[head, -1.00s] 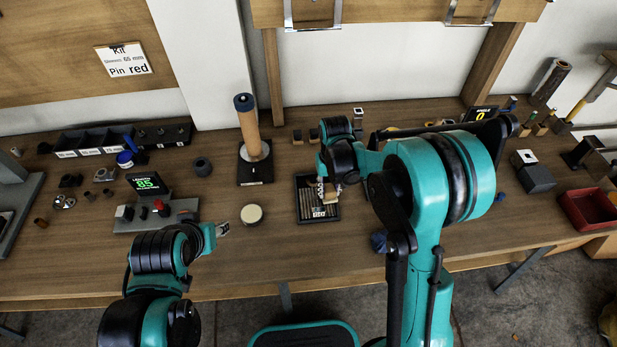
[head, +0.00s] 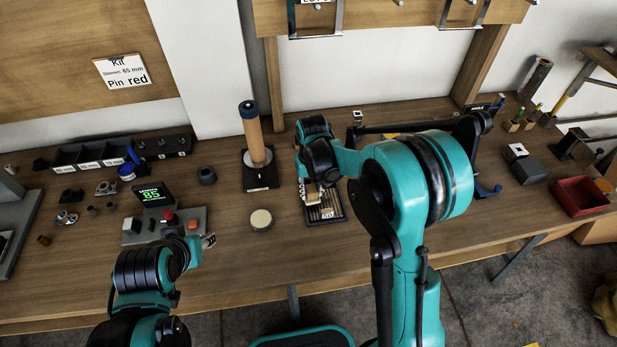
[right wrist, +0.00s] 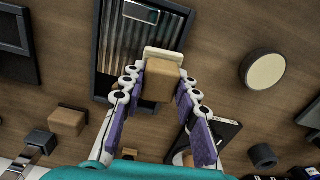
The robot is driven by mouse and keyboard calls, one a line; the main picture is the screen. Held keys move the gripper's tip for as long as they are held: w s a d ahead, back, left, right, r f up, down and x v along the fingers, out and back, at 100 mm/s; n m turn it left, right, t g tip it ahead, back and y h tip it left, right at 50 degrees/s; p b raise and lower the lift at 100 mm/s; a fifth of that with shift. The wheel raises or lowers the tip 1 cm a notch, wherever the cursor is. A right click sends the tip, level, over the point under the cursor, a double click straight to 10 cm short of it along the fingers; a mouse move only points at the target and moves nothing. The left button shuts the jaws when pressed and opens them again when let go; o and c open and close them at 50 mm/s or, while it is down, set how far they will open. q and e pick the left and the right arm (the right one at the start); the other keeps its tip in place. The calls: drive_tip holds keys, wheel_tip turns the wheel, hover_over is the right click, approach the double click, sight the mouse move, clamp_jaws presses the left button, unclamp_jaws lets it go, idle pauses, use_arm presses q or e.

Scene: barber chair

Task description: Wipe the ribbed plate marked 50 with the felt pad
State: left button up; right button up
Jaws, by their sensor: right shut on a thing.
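The ribbed plate (head: 330,206) is a dark-framed panel with metallic ribs and a small label near its front edge. It lies on the bench and also shows in the right wrist view (right wrist: 112,50). My right gripper (head: 311,187) is shut on the felt pad (right wrist: 163,78), a tan block with a pale face. The pad is at the plate's left part in the head view; whether it touches the ribs I cannot tell. My arm hides the plate's far part. My left gripper (head: 208,241) hangs at the bench's front left, away from the plate; its fingers are too small to read.
A round pale-topped disc (head: 261,220) lies left of the plate. A post on a black base (head: 261,178) stands behind it. A display reading 85 (head: 153,195) is further left. A red bin (head: 580,197) sits far right. The bench front is mostly clear.

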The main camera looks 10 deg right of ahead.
sight(312, 189)
drive_tip(key=shift+d+r, duration=0.1)
drive_tip(key=shift+r, duration=0.5)
wheel_tip(312, 189, up, 2)
drive_tip(key=shift+r+p, duration=0.15)
drive_tip(key=shift+p, duration=0.85)
drive_tip(key=shift+r+p, duration=0.7)
drive_tip(key=shift+r, duration=0.3)
